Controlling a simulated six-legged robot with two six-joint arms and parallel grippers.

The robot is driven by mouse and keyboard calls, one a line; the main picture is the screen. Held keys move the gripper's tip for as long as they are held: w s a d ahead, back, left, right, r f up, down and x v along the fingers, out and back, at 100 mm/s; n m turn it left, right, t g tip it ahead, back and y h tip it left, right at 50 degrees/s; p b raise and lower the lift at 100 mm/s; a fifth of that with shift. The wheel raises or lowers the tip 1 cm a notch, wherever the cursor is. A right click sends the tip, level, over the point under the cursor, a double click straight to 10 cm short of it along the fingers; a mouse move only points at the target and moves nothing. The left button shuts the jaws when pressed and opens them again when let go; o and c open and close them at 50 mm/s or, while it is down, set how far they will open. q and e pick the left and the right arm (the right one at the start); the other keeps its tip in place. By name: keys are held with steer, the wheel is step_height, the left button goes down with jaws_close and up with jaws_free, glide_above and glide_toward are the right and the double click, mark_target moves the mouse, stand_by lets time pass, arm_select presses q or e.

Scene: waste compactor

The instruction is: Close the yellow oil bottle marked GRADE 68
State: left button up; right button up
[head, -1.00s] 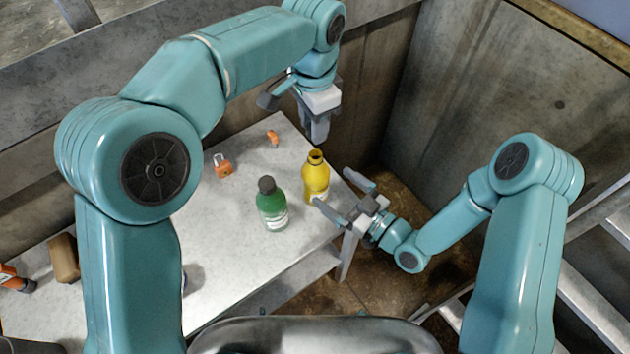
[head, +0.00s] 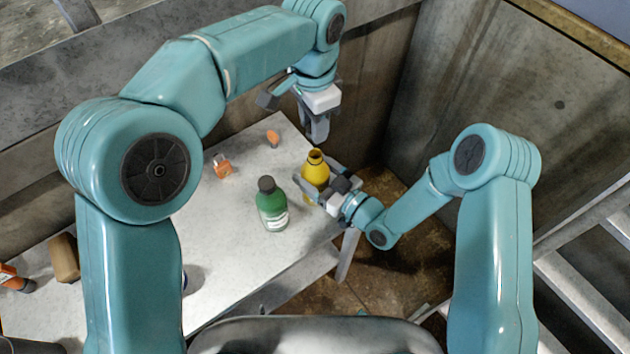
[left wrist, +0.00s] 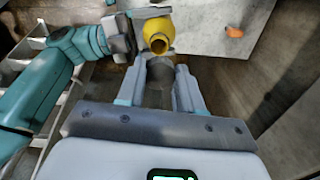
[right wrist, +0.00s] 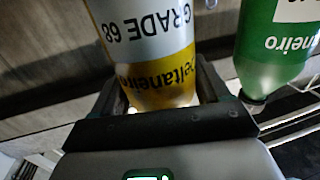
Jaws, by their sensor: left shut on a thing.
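The yellow oil bottle (head: 315,173) stands upright on the table near its right corner, its mouth uncapped. The right wrist view shows its GRADE 68 label (right wrist: 145,40), upside down; the left wrist view shows its open mouth (left wrist: 158,45). My left gripper (head: 317,132) is above and just behind the bottle, pointing down. It is shut on a dark grey cap (left wrist: 160,72), apart from the bottle. My right gripper (head: 319,184) is low at the bottle, a finger on each side. Its fingers look slightly apart from the bottle, so it is open.
A capped green bottle (head: 272,207) stands close to the left of the yellow one. Small orange items (head: 222,168) lie farther left and back on the table (head: 225,245). A concrete wall (head: 490,90) rises behind the right side.

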steer(key=c, duration=0.4)
arm_select(q)
steer(key=shift+s+f, duration=0.1)
steer(key=shift+f, duration=2.4)
arm_select(e)
steer(key=shift+c, duration=0.2)
arm_select(q)
steer(key=shift+f, duration=0.85)
steer(key=shift+f, duration=0.55)
